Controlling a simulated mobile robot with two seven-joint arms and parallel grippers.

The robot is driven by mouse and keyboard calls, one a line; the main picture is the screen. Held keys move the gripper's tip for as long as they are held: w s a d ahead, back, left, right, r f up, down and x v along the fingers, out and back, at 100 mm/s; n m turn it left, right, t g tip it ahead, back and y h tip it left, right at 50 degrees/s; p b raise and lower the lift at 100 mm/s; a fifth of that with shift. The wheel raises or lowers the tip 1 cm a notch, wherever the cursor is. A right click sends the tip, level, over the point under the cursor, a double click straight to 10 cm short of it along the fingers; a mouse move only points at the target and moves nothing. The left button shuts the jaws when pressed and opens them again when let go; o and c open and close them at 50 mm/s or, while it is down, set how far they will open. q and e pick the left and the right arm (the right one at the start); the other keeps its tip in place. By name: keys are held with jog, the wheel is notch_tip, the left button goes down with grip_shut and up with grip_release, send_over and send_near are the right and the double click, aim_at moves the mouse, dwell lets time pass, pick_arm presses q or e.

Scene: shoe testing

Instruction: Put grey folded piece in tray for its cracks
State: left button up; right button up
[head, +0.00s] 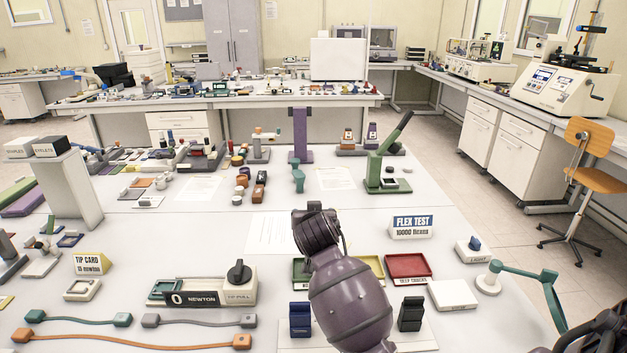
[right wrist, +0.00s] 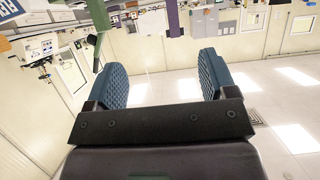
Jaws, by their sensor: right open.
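A dark grey folded piece (head: 411,314) stands on a pale board (head: 424,337) at the front of the table, right of my arm. A blue folded piece (head: 300,319) stands left of the arm. Behind are a green tray (head: 299,270), a yellow tray (head: 376,268) partly hidden by my arm, and a red tray (head: 408,264) labelled for deep cracks. My right gripper (right wrist: 165,68) is open and empty in the right wrist view, its blue pads wide apart. In the head view its wrist (head: 316,232) is above the table beyond the trays and hides the fingers.
A flex test sign (head: 412,227) stands behind the red tray. A white block (head: 453,294) and a teal jointed arm lamp (head: 525,274) are to the right. A Newton pull tester (head: 203,288) and cords lie left.

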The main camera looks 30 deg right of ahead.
pick_arm(q)
jog(key=shift+s, duration=0.15)
pick_arm(e)
notch_tip(320, 180, up, 10)
dwell(0.7)
